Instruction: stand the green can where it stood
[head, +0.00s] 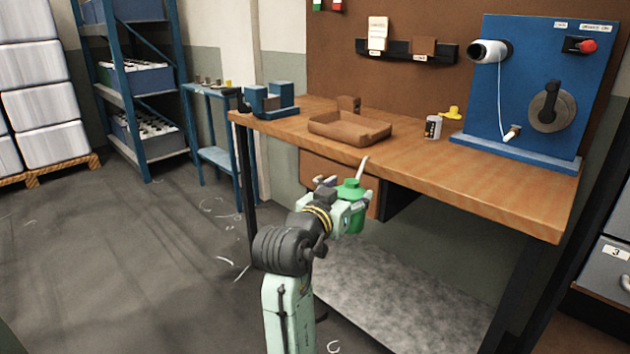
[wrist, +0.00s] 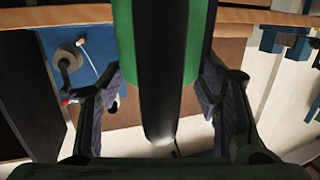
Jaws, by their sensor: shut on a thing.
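The green can (head: 351,192) has a narrower green top and a pale spout that points up and to the right. My gripper (head: 342,207) is shut on the can and holds it upright in front of the workbench's front edge. In the wrist view the can's green side (wrist: 194,60) fills the middle, with a dark strip along it, and my gripper's two fingers (wrist: 160,100) lie on either side of it. The workbench top (head: 480,188) is brown wood. The can's underside is hidden in the head view.
On the bench are a brown tray (head: 350,128), a small grey container (head: 433,127), a yellow item (head: 451,113) and a blue fixture (head: 268,100). A blue panel with a crank (head: 530,88) stands at the right. Bare wood shows along the front right.

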